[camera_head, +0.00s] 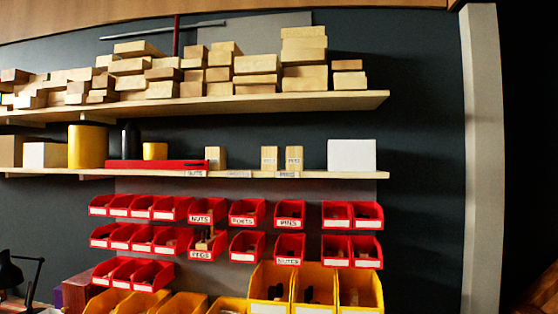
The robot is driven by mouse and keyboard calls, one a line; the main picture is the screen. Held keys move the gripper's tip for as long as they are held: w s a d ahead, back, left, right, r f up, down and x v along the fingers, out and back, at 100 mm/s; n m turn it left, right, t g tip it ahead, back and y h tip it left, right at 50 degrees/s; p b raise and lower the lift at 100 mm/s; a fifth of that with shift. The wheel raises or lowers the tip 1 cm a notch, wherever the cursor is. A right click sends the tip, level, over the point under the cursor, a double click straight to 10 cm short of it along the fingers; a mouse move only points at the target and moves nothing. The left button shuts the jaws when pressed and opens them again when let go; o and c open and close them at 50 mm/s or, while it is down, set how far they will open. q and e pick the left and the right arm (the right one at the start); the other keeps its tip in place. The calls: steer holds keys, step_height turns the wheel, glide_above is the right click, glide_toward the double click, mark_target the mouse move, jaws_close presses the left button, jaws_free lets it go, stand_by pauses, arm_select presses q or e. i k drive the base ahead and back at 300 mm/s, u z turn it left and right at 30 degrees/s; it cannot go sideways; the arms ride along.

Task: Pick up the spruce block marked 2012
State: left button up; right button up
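Two upright pale wood blocks stand side by side on the lower shelf, a left one (269,157) and a right one (294,157). Each has a white label on its front with dark marks too small to read. A third pale upright block (216,157) stands further left on the same shelf, behind the end of a red tray. I cannot tell which block, if any, is marked 2012. Neither of my grippers is in view.
The lower shelf (330,175) also holds a white box (351,155) at right and a yellow cylinder (82,147) at left. The upper shelf (350,99) carries stacked wood blocks. Red bins (289,222) and yellow bins (361,297) hang below. Shelf gaps flank the labelled pair.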

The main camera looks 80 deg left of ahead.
mark_target(270, 155)
steer(key=u, duration=0.55)
steer(key=i, duration=0.8)
steer(key=u, duration=0.85)
